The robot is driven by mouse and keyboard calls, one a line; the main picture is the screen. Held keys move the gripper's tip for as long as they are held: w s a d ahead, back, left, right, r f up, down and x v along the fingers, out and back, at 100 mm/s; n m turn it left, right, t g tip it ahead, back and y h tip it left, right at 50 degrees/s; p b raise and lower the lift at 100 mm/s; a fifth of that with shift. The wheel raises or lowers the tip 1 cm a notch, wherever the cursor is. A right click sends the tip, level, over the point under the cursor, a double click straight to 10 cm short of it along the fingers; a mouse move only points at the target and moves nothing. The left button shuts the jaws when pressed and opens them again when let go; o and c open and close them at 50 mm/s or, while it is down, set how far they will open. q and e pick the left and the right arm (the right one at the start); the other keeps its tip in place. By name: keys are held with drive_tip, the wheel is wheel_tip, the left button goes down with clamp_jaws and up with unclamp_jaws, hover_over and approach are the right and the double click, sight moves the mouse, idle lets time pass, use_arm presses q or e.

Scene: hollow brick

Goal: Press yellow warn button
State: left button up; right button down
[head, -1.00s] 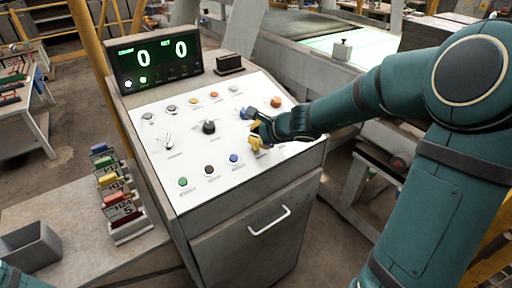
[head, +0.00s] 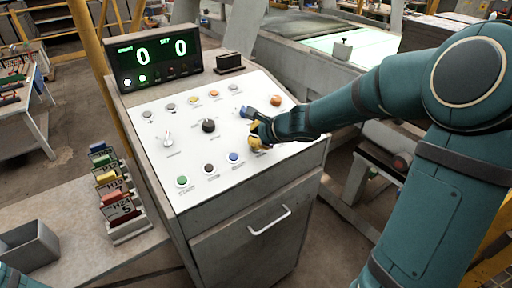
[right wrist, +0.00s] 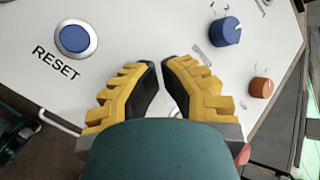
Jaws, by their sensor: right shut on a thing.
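The white control panel (head: 190,147) slopes on a grey cabinet. My right gripper (head: 254,138) is over its right part, past the blue RESET button (head: 234,157). Its yellow, black-padded fingers show in the right wrist view (right wrist: 162,66), drawn close with a narrow gap. They are shut, but what they hold cannot be made out. Whether the fingers touch the panel cannot be told. My left gripper is out of view.
A blue knob (right wrist: 225,31) and an orange knob (right wrist: 261,87) stand close to the right of the fingers. A green button (head: 182,181) and a black button (head: 208,168) lie left of RESET. The display (head: 155,60) reads 0 and 0.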

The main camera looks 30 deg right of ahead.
drive_tip(key=shift+w+f+b, duration=0.1)
drive_tip(key=shift+f+b, duration=0.25)
drive_tip(key=shift+b, duration=0.05)
idle(0.7)
drive_tip(key=shift+r, duration=0.1)
drive_tip(key=shift+s+r+p, duration=0.25)
drive_tip(key=shift+r+p, duration=0.4)
drive_tip(key=shift+r, duration=0.05)
drive_tip(key=r+p, duration=0.2)
drive_tip(key=s+r+p, duration=0.1)
drive_tip(key=r+p, duration=0.1)
drive_tip(key=r, duration=0.1)
drive_tip(key=shift+s, duration=0.15)
drive_tip(key=shift+f, duration=0.15)
idle(0.4)
idle(0.5)
